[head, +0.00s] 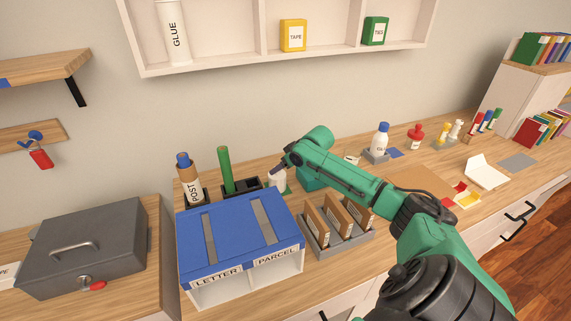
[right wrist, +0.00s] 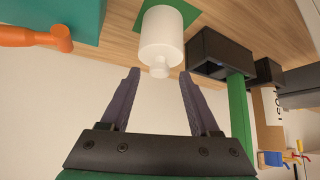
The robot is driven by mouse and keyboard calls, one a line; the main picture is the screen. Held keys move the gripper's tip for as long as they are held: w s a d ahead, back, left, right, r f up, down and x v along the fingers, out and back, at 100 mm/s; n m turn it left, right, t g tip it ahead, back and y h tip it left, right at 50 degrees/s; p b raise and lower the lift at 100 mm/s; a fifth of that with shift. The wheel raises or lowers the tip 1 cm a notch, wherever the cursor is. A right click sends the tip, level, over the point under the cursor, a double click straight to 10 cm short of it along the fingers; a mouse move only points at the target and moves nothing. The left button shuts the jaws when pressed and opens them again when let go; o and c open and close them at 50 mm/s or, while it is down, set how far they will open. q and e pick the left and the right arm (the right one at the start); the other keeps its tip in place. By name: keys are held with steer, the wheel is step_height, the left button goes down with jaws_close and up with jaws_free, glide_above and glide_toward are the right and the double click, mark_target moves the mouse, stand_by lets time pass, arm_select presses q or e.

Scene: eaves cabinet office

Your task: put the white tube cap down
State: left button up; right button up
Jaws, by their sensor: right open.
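The white tube cap (right wrist: 162,38), a white cylinder with a small knob, sits on a green square (right wrist: 182,12) on the wooden worktop in the right wrist view. In the head view the cap (head: 278,182) shows behind the blue-topped letter box, partly hidden. My right gripper (right wrist: 159,73) is open and empty, its two fingers spread with the knob just beyond the fingertips, apart from them. In the head view the right gripper (head: 281,167) is just above the cap. My left gripper is not in view.
A dark holder (right wrist: 218,52) with a green tube stands close beside the cap. A teal block (head: 312,179) stands on the other side. The blue-topped letter and parcel box (head: 240,232) and a grey rack of brown folders (head: 325,249) stand in front.

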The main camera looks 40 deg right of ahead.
steer(key=b+v, duration=0.1)
steer(key=v, duration=1)
steer(key=shift+s+r, duration=0.2)
steer(key=shift+r, duration=0.1)
